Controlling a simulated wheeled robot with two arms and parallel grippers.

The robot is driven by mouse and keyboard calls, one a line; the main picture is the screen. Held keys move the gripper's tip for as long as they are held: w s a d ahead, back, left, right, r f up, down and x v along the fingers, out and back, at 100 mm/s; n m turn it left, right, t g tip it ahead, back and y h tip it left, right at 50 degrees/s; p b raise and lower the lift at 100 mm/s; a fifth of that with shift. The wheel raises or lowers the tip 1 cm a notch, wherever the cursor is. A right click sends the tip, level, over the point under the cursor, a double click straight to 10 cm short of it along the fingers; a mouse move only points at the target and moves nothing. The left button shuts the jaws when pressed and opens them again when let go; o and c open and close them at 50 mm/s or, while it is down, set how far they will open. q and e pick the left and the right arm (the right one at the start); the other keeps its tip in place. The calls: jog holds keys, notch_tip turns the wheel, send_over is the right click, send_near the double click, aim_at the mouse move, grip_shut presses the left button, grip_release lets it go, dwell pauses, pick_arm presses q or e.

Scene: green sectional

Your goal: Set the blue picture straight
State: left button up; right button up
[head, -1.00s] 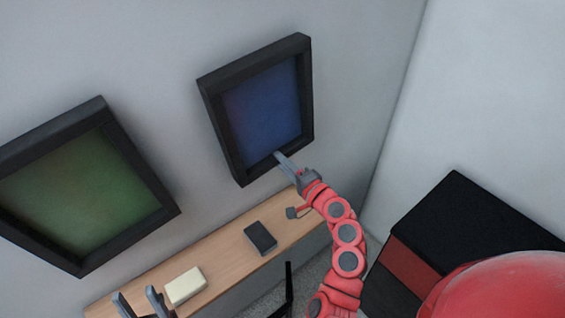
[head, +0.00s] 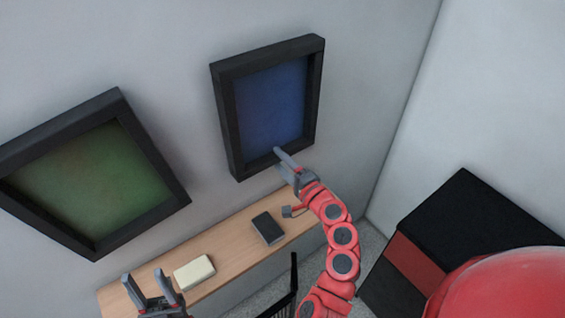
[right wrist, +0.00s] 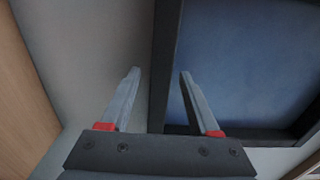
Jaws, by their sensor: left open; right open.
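The blue picture (head: 272,105) hangs on the wall in a thick black frame, at upper middle in the head view. Its exact tilt is hard to judge in this slanted view. My right gripper (head: 279,161) is open at the frame's lower edge, with one finger in front of the blue panel. In the right wrist view my right gripper (right wrist: 160,73) has its fingers on either side of a dark bar of the frame (right wrist: 166,45); contact cannot be told. My left gripper (head: 153,278) is open and empty at lower left, well away from the picture.
A green picture (head: 95,178) in a black frame hangs to the left. Below, a wooden shelf (head: 225,245) carries a cream block (head: 194,272), a dark block (head: 268,228) and a small dark item. A black and red piece (head: 450,230) stands at right.

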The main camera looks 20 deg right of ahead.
jog(key=shift+s, duration=0.1)
jog(key=v, duration=1.7)
jog(key=shift+b, duration=0.45)
jog(key=shift+d, duration=0.1)
